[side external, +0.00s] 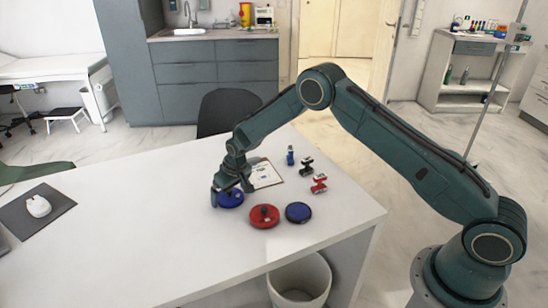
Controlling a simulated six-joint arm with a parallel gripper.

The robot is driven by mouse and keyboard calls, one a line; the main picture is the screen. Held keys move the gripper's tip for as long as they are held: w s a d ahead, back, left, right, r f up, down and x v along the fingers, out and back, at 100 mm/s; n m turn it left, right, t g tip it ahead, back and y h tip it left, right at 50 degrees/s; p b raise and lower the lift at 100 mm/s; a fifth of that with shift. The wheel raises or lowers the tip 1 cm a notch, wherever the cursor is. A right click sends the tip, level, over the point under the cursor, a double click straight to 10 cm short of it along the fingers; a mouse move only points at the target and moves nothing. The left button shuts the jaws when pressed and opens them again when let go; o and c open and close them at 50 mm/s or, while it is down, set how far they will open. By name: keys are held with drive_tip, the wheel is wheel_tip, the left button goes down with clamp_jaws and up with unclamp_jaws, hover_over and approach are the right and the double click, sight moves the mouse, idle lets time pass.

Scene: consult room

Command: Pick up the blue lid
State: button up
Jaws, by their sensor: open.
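A round blue lid (231,201) lies on the white table, partly hidden by my gripper. My gripper (232,190) is open and low over it, with one finger at its left side and the other near its right upper side. Whether the fingers touch the lid cannot be told. A red lid (259,221) with a dark knob lies to the right of it. A flat blue disc (298,212) with a dark rim lies right of the red lid; it shows no knob.
A clipboard with paper (265,174) lies just behind my gripper. A small blue bottle (290,156), a dark clamp-like item (306,166) and a red one (319,184) stand farther right. The table's (150,230) front middle is clear.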

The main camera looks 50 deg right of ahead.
drive_tip(key=c, duration=0.9)
drive_tip(key=shift+r, duration=0.1)
wheel_tip(320, 180, up, 20)
idle(0.4)
idle(0.6)
drive_tip(key=s+d+f+m+h, duration=0.1)
drive_tip(key=s+d+f+m, duration=0.2)
drive_tip(key=s, duration=0.3)
drive_tip(key=s+d+f+m+g+h, duration=0.1)
drive_tip(key=s+d+f+m, duration=0.2)
drive_tip(key=s, duration=0.4)
drive_tip(key=s+d+f+m+g+h, duration=0.1)
drive_tip(key=s+d+f+m, duration=0.2)
drive_tip(key=s+f+m, duration=0.2)
drive_tip(key=shift+s+f+m, duration=0.3)
drive_tip(key=shift+s+m, duration=0.6)
drive_tip(key=shift+s, duration=0.15)
